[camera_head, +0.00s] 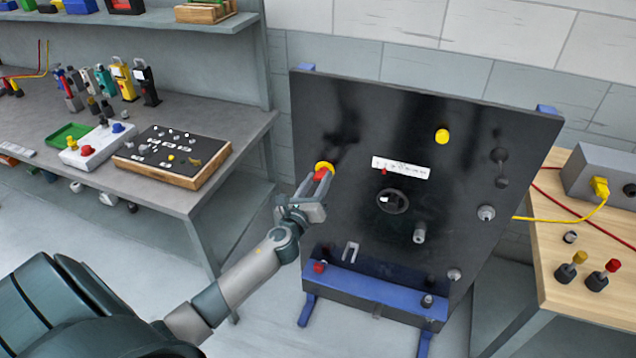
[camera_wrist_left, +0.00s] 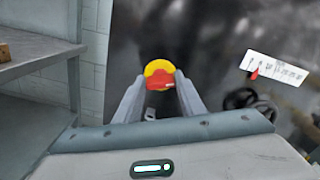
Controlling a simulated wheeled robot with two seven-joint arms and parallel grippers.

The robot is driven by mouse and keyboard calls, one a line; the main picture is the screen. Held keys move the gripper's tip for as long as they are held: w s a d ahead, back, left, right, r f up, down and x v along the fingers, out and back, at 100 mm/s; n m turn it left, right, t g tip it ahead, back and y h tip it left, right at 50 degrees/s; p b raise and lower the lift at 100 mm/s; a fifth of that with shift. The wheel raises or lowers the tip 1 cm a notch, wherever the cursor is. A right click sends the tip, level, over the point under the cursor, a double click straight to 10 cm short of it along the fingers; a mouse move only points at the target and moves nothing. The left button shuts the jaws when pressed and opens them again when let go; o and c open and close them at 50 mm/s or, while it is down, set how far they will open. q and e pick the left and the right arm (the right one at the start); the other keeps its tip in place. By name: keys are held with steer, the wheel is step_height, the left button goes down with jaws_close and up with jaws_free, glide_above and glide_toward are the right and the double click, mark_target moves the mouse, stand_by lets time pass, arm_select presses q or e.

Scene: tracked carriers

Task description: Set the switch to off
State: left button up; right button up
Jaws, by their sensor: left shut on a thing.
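The switch, a red handle on a round yellow plate (camera_head: 327,165), sits on the left part of an upright black panel (camera_head: 330,120). My left gripper (camera_head: 316,184) reaches it from the lower left and is shut on the red handle. In the left wrist view the yellow plate (camera_wrist_left: 156,67) shows just beyond the fingertips, with the red handle (camera_wrist_left: 160,82) between them. I cannot read any on or off marking at the switch. My right gripper is not in view.
The panel also bears a yellow knob (camera_head: 442,136), a white scale with a red pointer (camera_head: 402,168), a dark ring wheel (camera_head: 392,201) and grey knobs. A blue tray (camera_head: 375,290) runs along its bottom. A cluttered grey bench (camera_head: 215,185) stands left, a wooden table (camera_head: 560,200) right.

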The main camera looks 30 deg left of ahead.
arm_select(q)
steer(key=n+b, duration=0.1)
steer(key=n, duration=0.5)
steer(key=shift+a+f, duration=0.1)
steer(key=shift+f, duration=0.05)
steer(key=n, duration=0.4)
steer(key=shift+f+n, duration=0.1)
steer(key=shift+n, duration=1.5)
steer(key=o, duration=1)
steer(key=shift+o, duration=0.2)
steer(key=shift+s, duration=0.1)
